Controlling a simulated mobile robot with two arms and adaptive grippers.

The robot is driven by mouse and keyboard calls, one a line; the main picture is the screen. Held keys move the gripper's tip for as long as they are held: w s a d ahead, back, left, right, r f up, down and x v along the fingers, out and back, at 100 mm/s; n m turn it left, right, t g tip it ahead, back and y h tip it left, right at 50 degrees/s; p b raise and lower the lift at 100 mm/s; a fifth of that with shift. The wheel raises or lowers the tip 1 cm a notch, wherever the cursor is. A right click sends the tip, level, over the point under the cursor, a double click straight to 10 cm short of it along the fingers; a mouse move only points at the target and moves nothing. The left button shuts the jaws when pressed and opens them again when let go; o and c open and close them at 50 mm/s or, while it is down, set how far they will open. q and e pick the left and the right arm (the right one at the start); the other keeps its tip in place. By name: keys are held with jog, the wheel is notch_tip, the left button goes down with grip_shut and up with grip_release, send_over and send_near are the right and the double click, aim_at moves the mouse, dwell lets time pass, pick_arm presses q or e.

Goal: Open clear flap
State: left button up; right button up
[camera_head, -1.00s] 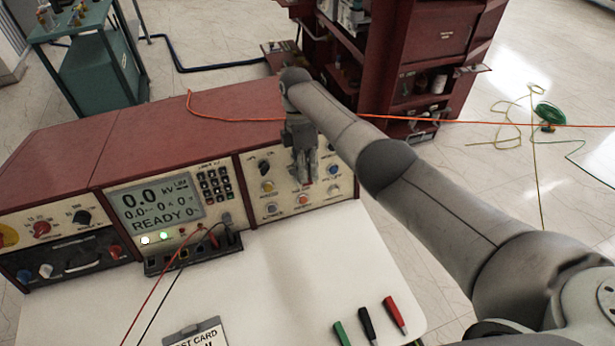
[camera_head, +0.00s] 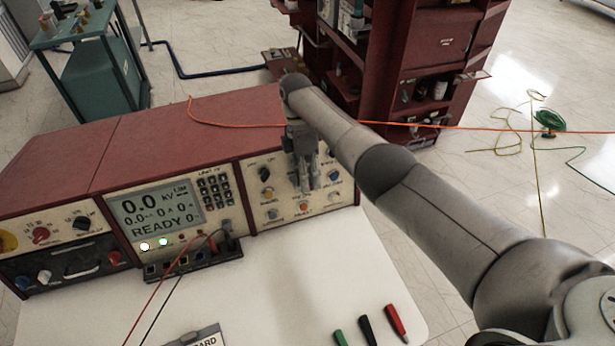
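My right gripper (camera_head: 309,188) points down in front of the right-hand control panel (camera_head: 245,168) of the red-topped test set. Its two fingertips are close together, just above an orange-red button (camera_head: 304,207) in the panel's lower row. The gripper hides the upper middle of this panel. I cannot make out a clear flap; it may be too transparent or lie behind the fingers. Whether the fingertips touch the panel, and whether they are fully shut, I cannot tell. My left gripper is not in view.
The red-topped test set (camera_head: 150,140) stands on a white table (camera_head: 290,270). Red and black leads run from its middle panel. Green, black and red probes (camera_head: 397,323) lie at the front right. An orange cable (camera_head: 445,127) crosses behind my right arm. A red cabinet (camera_head: 425,50) stands behind.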

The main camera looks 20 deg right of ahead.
jog(key=v, duration=0.7)
jog(key=shift+r, duration=0.2)
jog(key=shift+f, duration=0.1)
dwell(0.4)
